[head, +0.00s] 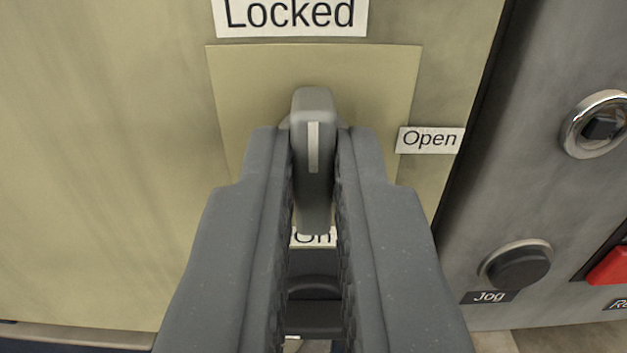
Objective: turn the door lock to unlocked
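The door lock is a grey knob handle (313,104) with a white line on it, mounted on a beige square plate (245,75). The handle stands upright, its white line pointing up toward the "Locked" label (290,14). An "Open" label (430,139) is to the right, and an "On" label (313,237) is below, partly hidden by the fingers. My gripper (314,145) has one dark grey finger on each side of the handle. The fingers look closed against its sides, with no clear gap.
To the right, past a dark door edge, is a grey control panel (540,190) with a black "Jog" button (519,267), a chrome-ringed switch (602,125) and a red button (610,267). The beige door (100,150) on the left is bare.

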